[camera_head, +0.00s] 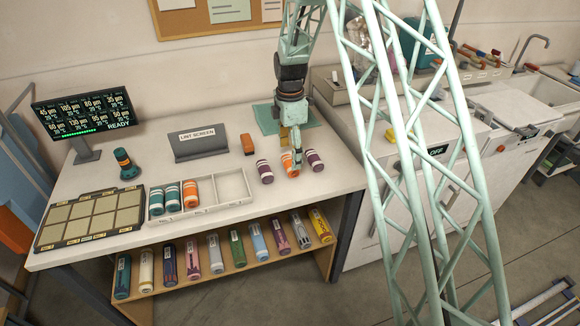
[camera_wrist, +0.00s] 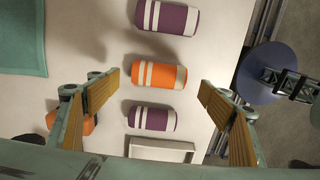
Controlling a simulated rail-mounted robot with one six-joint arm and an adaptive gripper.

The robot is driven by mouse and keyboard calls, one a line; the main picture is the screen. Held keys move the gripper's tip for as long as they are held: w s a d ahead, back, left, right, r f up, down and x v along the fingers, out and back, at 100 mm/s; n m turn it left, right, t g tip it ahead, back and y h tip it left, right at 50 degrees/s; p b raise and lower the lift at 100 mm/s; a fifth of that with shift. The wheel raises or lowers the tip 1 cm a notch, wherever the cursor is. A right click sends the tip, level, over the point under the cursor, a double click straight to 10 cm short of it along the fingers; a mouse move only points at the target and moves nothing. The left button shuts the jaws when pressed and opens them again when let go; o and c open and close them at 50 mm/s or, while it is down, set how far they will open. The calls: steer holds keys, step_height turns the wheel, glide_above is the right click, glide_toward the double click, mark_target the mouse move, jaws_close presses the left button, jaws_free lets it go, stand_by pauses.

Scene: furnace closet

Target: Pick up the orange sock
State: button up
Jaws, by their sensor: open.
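An orange rolled sock with white stripes (camera_head: 287,164) lies on the white table between two purple striped rolls (camera_head: 265,172) (camera_head: 315,160). In the wrist view the orange sock (camera_wrist: 157,74) lies crosswise in the middle, with one purple roll (camera_wrist: 167,18) above it and the other (camera_wrist: 152,119) below. My gripper (camera_head: 296,148) is over the orange sock and partly hides it in the head view. In the wrist view my gripper (camera_wrist: 158,83) is open and empty, its yellow-padded fingers to the left and right of the sock. The height gap is hard to judge.
A divided white tray (camera_head: 237,204) holds two teal rolls and another orange striped roll (camera_head: 190,194); its right compartments are empty. An orange block (camera_head: 247,144), a lint screen sign (camera_head: 199,142) and a teal mat (camera_head: 265,120) are nearby. Several rolls fill the shelf below.

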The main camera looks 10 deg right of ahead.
mark_target(290, 162)
steer(key=shift+w+f, duration=0.15)
steer(key=shift+f, duration=2.4)
steer(key=shift+c, duration=0.8)
steer(key=c, duration=0.7)
